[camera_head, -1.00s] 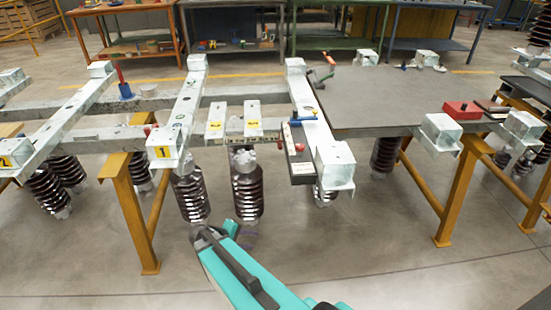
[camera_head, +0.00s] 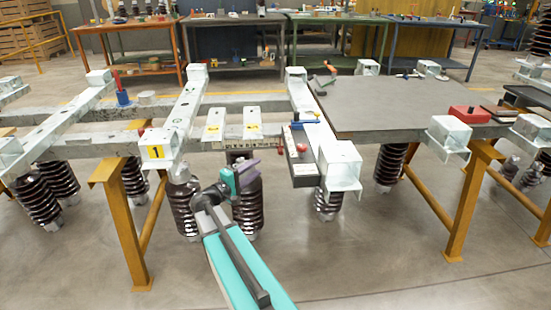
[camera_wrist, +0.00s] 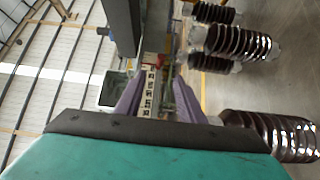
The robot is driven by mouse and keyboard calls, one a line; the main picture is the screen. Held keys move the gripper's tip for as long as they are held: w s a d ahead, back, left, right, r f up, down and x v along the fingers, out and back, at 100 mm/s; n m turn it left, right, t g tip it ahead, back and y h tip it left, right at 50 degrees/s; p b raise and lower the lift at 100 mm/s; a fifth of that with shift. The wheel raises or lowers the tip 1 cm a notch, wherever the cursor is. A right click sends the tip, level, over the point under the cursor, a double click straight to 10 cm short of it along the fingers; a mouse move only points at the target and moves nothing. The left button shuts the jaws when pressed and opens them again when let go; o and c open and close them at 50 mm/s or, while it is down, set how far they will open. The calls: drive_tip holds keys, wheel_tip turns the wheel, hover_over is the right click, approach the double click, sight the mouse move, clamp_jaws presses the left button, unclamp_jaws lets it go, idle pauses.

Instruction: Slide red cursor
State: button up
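A small red piece (camera_head: 280,150), probably the red cursor, shows beside a marked scale strip (camera_head: 240,144) on the frame's front crossbeam. Another small red spot (camera_head: 302,148) sits on a dark box with a white top. I cannot tell for sure which is the cursor. My gripper (camera_head: 246,172) is in front of and below the crossbeam. In the wrist view its two purple fingers (camera_wrist: 157,100) stand apart with nothing between them. Beyond them shows the scale strip (camera_wrist: 149,92), with a red bit (camera_wrist: 161,60) near its end.
Galvanised beams, one with a yellow "1" label (camera_head: 156,152), rest on yellow trestles (camera_head: 122,215). Brown ribbed insulators (camera_head: 183,205) hang below, close to my arm. A grey tabletop (camera_head: 400,105) with a red box (camera_head: 469,114) is at the right. Open floor lies in front.

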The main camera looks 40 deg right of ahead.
sight(280, 151)
drive_tip(key=shift+d, duration=0.15)
drive_tip(key=w+d+b, duration=0.1)
drive_tip(key=d, duration=1.2)
drive_tip(key=shift+d, duration=0.2)
clamp_jaws()
